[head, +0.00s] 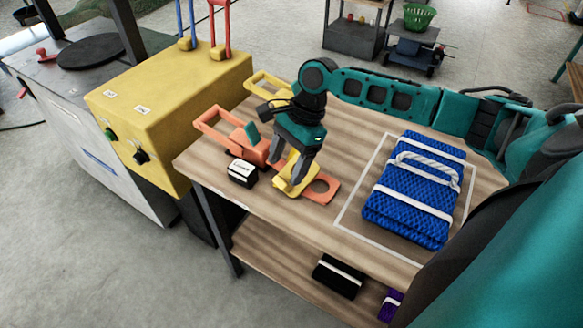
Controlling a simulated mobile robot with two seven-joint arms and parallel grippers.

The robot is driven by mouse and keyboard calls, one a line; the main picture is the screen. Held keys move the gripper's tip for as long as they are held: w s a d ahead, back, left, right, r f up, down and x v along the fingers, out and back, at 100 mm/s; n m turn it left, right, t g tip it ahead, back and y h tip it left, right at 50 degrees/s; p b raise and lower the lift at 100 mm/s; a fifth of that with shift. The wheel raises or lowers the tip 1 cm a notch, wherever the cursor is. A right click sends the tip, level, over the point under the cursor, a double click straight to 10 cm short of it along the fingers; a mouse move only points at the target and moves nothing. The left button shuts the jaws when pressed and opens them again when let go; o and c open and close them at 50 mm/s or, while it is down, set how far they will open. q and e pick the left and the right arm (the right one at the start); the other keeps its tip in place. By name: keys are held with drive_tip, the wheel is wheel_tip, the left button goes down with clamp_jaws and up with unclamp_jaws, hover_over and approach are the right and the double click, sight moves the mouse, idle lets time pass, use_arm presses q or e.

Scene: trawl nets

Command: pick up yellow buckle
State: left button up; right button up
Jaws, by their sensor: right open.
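Yellow parts show on the table in the head view. One yellow piece (291,187) lies at the fingertips of my right gripper (288,172), over an orange part. A yellow loop (262,78) shows behind the gripper, at the table's far edge. I cannot tell whether the two belong to one buckle, as the gripper and wrist hide what lies between. My right gripper points down with its fingers apart; whether they touch the yellow piece is unclear. My left gripper is not in view.
An orange buckle (256,151) and a small black-and-white block (242,173) lie close to the left. A blue net bundle (415,205) with white straps lies within a white outline on the right. A yellow machine box (180,97) stands beside the wooden table (350,160).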

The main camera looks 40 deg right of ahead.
drive_tip(key=x, duration=0.3)
drive_tip(key=b+x, duration=0.1)
drive_tip(key=x, duration=0.1)
drive_tip(key=shift+s+d+f, duration=0.1)
drive_tip(key=shift+s, duration=0.2)
drive_tip(key=shift+c, duration=0.7)
drive_tip(key=c, duration=0.8)
drive_tip(key=shift+c, duration=1.1)
wheel_tip(320, 180, up, 20)
drive_tip(key=p, duration=0.4)
wheel_tip(320, 180, up, 5)
hover_over(283, 180)
drive_tip(key=shift+w+p, duration=0.2)
drive_tip(key=shift+p, duration=0.25)
